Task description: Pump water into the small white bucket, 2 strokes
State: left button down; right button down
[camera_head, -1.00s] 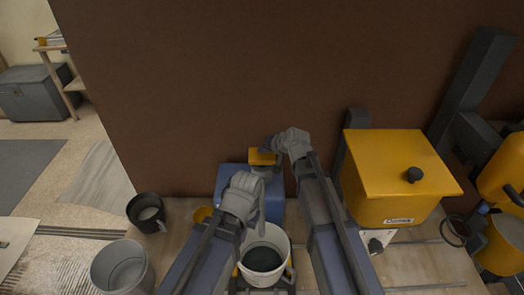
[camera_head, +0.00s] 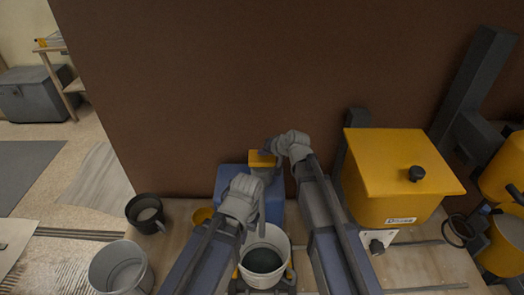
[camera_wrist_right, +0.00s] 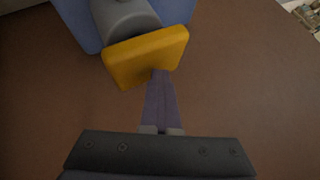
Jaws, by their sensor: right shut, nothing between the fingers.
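A small white bucket (camera_head: 285,245) stands in front of a blue container (camera_head: 228,178) at the bottom middle of the head view. Its inside looks dark; I cannot tell how much water it holds. A yellow pump head (camera_head: 260,158) sits on top of the blue container. It also shows in the right wrist view (camera_wrist_right: 143,55), on a grey cylinder. My right gripper (camera_head: 272,149) is shut and empty at the pump head, its fingers (camera_wrist_right: 161,78) reaching the yellow edge; touch is unclear. My left gripper (camera_head: 262,222) points down over the bucket's back rim; its fingers are unclear.
A larger pale bucket (camera_head: 120,268) and a black bucket (camera_head: 147,212) stand to the left. A yellow lidded box (camera_head: 385,175) stands close to my right arm. A brown wall (camera_head: 250,80) rises directly behind the pump.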

aim_at(263, 158)
jog(key=shift+f+b, duration=0.5)
jog(key=shift+f, duration=0.1)
dwell(0.3)
jog(key=shift+r, duration=0.15)
jog(key=shift+r+p, duration=2.65)
jog(key=shift+p, duration=0.1)
notch_tip(263, 158, up, 5)
jog(key=p, duration=0.5)
